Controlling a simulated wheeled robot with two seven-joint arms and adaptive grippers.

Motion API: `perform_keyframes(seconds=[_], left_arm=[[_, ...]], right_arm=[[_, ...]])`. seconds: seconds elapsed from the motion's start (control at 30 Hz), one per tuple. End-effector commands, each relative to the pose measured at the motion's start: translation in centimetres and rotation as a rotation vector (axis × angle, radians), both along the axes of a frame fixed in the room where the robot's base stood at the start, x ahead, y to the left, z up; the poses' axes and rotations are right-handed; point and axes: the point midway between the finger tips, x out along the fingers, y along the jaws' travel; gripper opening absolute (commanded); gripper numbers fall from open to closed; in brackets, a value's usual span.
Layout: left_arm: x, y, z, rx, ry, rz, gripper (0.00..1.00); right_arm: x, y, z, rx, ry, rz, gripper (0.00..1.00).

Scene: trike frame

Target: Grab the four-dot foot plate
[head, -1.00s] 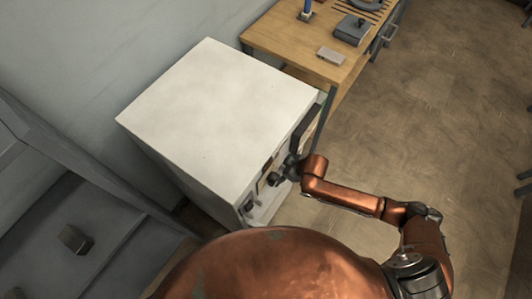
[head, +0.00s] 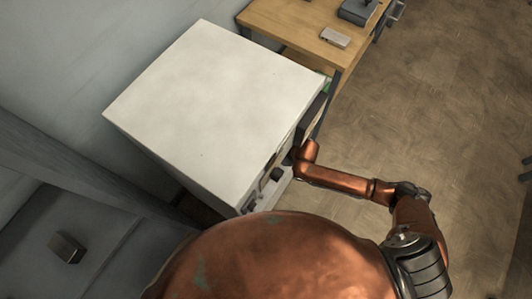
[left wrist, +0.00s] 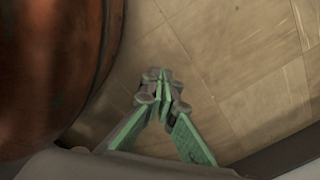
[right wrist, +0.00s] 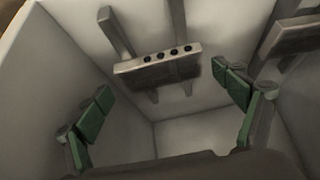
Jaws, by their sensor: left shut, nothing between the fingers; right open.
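The four-dot foot plate (right wrist: 158,66) shows in the right wrist view as a grey plate with a row of dark dots along its edge. It sits on bars inside a white-walled box. My right gripper (right wrist: 170,95) is open, its green-padded fingers on either side of the plate and apart from it, with nothing between them. In the head view my right arm reaches into the front of the white cabinet (head: 215,105), and the plate is hidden there. My left gripper (left wrist: 165,88) is shut and empty above the floor.
Another grey part (right wrist: 295,38) sits at the right in the right wrist view. A wooden bench (head: 290,25) with a small light block (head: 335,37) stands behind the cabinet. A grey shelf unit with a dark block (head: 66,247) is at the left.

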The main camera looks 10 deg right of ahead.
Motion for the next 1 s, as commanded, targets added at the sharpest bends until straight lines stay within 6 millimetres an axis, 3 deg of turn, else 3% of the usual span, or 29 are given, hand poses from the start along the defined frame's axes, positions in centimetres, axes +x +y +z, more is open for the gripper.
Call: perform_keyframes(seconds=[0.13, 0.47, 1.0], left_arm=[[1.2, -0.1, 0.5, -0.001, 0.000, 0.007, 0.00], [1.7, -0.1, 0.9, -0.001, -0.001, 0.009, 0.00], [1.8, -0.1, 0.9, -0.001, -0.002, 0.009, 0.00]], right_arm=[[0.5, 0.6, -1.2, 0.000, 0.000, 0.001, 0.88], [0.7, 0.7, -1.2, 0.001, -0.001, 0.002, 0.88], [0.6, 0.7, -1.3, 0.000, 0.000, 0.002, 0.52]])
